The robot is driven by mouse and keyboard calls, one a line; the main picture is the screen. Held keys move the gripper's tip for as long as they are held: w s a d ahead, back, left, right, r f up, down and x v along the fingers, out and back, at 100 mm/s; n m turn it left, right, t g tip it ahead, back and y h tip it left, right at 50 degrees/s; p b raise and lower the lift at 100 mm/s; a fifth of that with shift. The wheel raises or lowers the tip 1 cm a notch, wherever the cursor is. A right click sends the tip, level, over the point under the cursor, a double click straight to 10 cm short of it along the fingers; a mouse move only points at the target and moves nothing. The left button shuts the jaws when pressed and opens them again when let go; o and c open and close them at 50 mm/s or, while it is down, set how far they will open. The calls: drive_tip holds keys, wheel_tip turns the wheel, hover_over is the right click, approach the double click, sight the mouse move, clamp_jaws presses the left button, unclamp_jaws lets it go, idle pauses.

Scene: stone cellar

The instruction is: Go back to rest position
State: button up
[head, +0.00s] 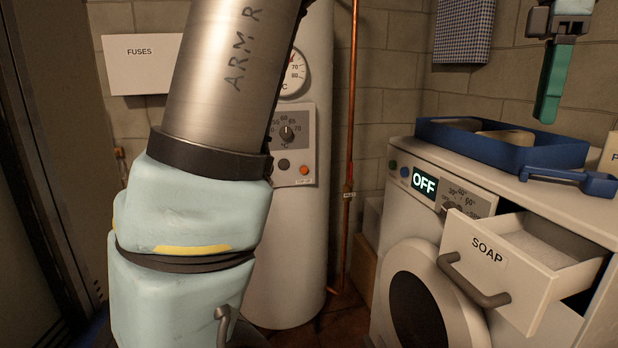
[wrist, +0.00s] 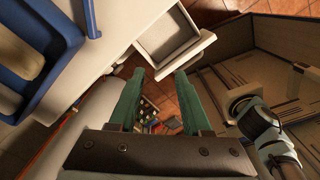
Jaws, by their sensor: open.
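My gripper (head: 550,108) hangs in the upper right of the head view, fingers pointing down, above the blue tray on the washing machine. In the wrist view my gripper (wrist: 160,78) shows two green fingers spread apart with nothing between them. Past the fingertips lie the open soap drawer and the tiled floor. My arm's large upper links fill the left middle of the head view and hide part of the boiler behind them.
The washing machine (head: 412,215) reads OFF. Its soap drawer (head: 500,262) stands pulled out with white powder inside. A blue tray (head: 520,160) and a blue scoop (head: 598,184) sit on top. A white boiler (head: 290,235) and copper pipe (head: 351,130) stand behind my arm.

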drive_tip(key=w+a+f+m, duration=0.6)
drive_tip(key=w+a+f, duration=0.6)
drive_tip(key=a+f, duration=0.45)
drive_tip(key=s+a+f+m, duration=0.1)
drive_tip(key=a+f+m, duration=0.1)
drive_tip(key=a+f, duration=0.2)
drive_tip(key=s+a+f+m+t, duration=0.1)
drive_tip(key=a+f, duration=0.4)
drive_tip(key=a, duration=0.6)
drive_tip(key=s+a+f+m, duration=0.2)
drive_tip(key=a+f+m, duration=0.2)
drive_tip(key=a, duration=0.4)
drive_tip(key=shift+f+t, duration=0.2)
drive_tip(key=shift+t, duration=0.1)
drive_tip(key=shift+s+d, duration=0.1)
drive_tip(key=shift+c, duration=0.3)
